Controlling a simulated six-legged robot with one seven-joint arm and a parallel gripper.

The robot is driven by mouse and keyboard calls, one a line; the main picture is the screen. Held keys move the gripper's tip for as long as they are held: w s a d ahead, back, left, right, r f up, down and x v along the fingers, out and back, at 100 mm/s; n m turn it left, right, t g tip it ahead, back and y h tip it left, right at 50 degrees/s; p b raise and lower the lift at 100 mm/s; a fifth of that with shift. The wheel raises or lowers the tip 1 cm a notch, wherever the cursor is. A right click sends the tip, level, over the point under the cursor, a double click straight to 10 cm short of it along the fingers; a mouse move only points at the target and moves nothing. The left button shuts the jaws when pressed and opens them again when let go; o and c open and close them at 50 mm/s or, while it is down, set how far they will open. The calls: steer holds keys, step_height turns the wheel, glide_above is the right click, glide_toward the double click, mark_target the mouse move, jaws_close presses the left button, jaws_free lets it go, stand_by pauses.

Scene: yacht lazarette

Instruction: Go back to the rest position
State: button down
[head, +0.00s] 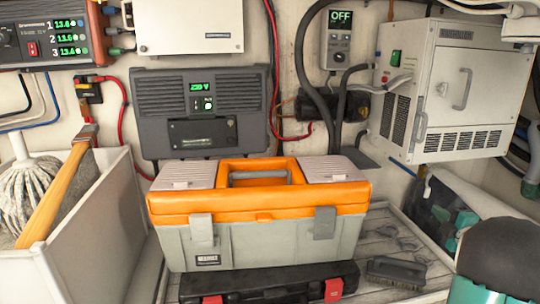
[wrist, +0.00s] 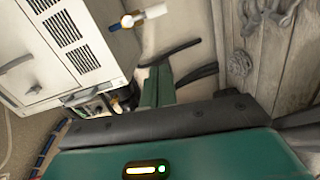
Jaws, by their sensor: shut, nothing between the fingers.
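My gripper (wrist: 158,82) shows in the wrist view as two green fingers beyond a dark bar and a green housing with a lit indicator. The fingers are together, with nothing seen between them. They point toward the gap between a white vented box (wrist: 65,45) and a planked floor (wrist: 285,70). In the head view, a black and teal part of my arm fills the lower right corner, and the fingertips cannot be made out there.
An orange and grey toolbox (head: 262,240) stands in the middle, behind a black case (head: 268,285). A brush (head: 396,272) lies to its right. A white bin (head: 100,245) with a mop (head: 30,190) is left. The white vented box (head: 455,85) hangs on the right.

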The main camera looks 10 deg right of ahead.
steer(key=a+r+m+g+h, duration=0.2)
steer(key=a+r+m+h, duration=0.2)
steer(key=a+r+m, duration=0.35)
steer(key=s+a+r+m+g, duration=0.1)
steer(key=s+a+m+g, duration=0.25)
steer(key=a, duration=0.65)
steer(key=s+a+f+m+g+y, duration=0.2)
steer(key=s+a+f+g, duration=0.1)
steer(key=s+a, duration=0.9)
steer(key=s+a+f+m+g+y, duration=0.3)
steer(key=s+a+f+g, duration=0.1)
steer(key=s+a, duration=0.8)
steer(key=shift+a+f, duration=0.65)
steer(key=shift+f, duration=0.25)
